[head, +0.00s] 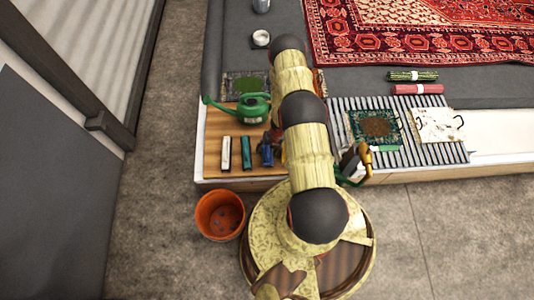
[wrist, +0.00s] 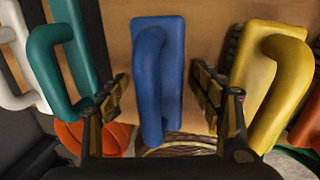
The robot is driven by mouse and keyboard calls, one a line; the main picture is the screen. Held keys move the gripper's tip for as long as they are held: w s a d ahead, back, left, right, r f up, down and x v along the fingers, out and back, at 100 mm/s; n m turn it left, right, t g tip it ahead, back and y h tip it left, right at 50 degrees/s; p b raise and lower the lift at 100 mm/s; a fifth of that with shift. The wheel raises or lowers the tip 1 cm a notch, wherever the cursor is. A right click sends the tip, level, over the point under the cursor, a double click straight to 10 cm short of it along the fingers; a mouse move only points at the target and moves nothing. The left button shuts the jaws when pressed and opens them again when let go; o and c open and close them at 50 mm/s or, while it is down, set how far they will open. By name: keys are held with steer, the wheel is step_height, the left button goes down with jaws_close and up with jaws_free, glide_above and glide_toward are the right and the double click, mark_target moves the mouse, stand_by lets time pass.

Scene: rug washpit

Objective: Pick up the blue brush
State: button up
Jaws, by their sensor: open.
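The blue brush (wrist: 158,75) lies on the wooden board, its looped handle facing the wrist camera. In the head view the blue brush (head: 267,156) is at the right end of the visible row of brushes, close beside my arm. My gripper (wrist: 160,82) is open, with one finger on each side of the blue brush in the wrist view. Gaps show between both fingers and the brush. In the head view my gripper is mostly hidden by my arm.
A teal brush (wrist: 65,60) and a white brush (wrist: 18,55) lie left of the blue one, a yellow brush (wrist: 270,80) right. A green watering can (head: 252,108) stands behind them on the wooden board (head: 215,125). An orange pot (head: 220,214) is on the floor.

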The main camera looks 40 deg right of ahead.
steer(key=shift+f, duration=0.25)
steer(key=shift+c, duration=0.9)
steer(key=c, duration=1.1)
steer(key=shift+c, duration=0.3)
steer(key=shift+r, duration=0.15)
steer(key=shift+w+r+p, duration=0.1)
steer(key=shift+r+p, duration=0.2)
steer(key=shift+r, duration=0.3)
steer(key=s+r, duration=0.1)
steer(key=r, duration=0.1)
steer(key=s+r+p, duration=0.1)
steer(key=s+r, duration=0.1)
steer(key=r, duration=0.1)
steer(key=s+a+r+p, duration=0.1)
steer(key=s+r, duration=0.1)
steer(key=shift+r, duration=0.4)
steer(key=s+a+r, duration=0.1)
steer(key=s+r, duration=0.2)
steer(key=s, duration=0.5)
steer(key=shift+s+a+r+p, duration=0.4)
